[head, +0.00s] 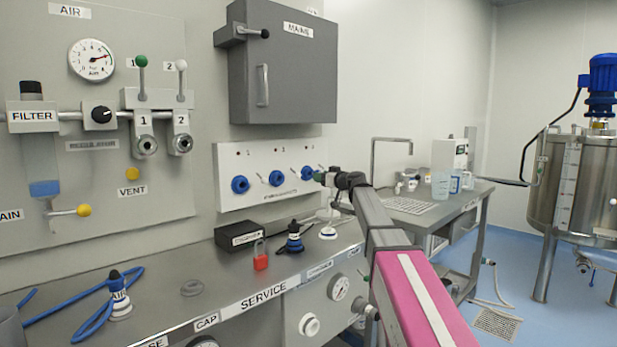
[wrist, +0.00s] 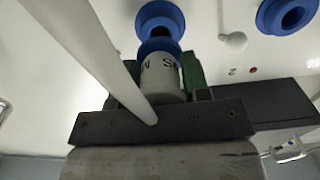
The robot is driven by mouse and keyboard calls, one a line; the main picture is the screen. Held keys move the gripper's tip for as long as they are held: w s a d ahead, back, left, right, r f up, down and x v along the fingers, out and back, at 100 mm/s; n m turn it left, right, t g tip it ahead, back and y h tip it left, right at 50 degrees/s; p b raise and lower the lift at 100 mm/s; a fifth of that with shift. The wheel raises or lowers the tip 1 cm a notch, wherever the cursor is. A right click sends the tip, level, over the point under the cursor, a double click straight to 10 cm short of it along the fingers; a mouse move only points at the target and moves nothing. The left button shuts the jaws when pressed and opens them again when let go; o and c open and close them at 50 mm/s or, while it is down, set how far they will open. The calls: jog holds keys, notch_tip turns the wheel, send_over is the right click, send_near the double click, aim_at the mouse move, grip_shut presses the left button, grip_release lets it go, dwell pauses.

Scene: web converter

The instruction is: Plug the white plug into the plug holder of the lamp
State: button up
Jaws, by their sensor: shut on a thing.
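My gripper (head: 320,179) is at the right end of a white wall panel (head: 228,160) with three blue sockets. In the wrist view my gripper (wrist: 158,88) has its green fingers shut around a pale grey-white plug (wrist: 162,76) with dark letters. The plug has a blue front ring (wrist: 158,46). It points at a blue socket (wrist: 160,17) and overlaps it; I cannot tell if it is seated. The rightmost socket (head: 307,173) is beside my gripper in the head view. I cannot identify a lamp.
Below the panel, the bench (head: 200,310) holds a black box (head: 238,236), a red padlock (head: 260,256), a dark blue-ringed plug (head: 293,238) and a white base (head: 328,232). A blue hose (head: 92,322) lies at left. A grey cabinet (head: 285,75) hangs above the panel.

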jog(key=v, duration=0.4)
dwell(0.4)
